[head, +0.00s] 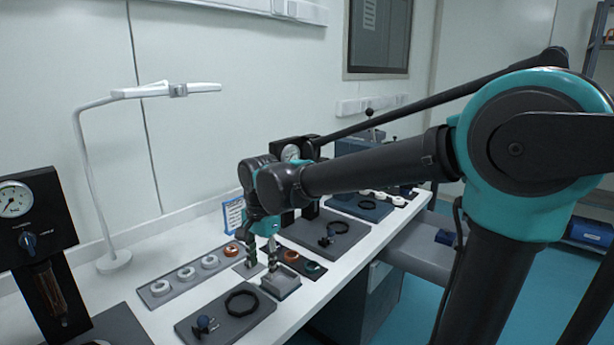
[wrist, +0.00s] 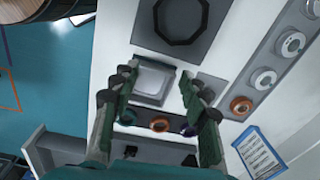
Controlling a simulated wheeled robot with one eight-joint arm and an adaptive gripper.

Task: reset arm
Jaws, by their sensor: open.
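My gripper (head: 261,264) is over the white bench in the head view, fingers pointing down. In the wrist view my gripper (wrist: 159,73) has its two fingers spread wide apart, with nothing held between them. A small grey square fixture (head: 281,283) lies just below and in front of the fingers. In the wrist view this square fixture (wrist: 152,82) shows between the fingertips, with a pale top. Whether the fingers touch it cannot be told. My arm reaches in from the right and hides part of the bench behind.
A dark plate with a black octagonal ring (head: 241,303) lies in front. A strip of white and orange rings (head: 185,273) runs left of the gripper. A white lamp (head: 113,262) and gauge panel (head: 30,220) stand left. A blue-white card (head: 233,214) stands behind.

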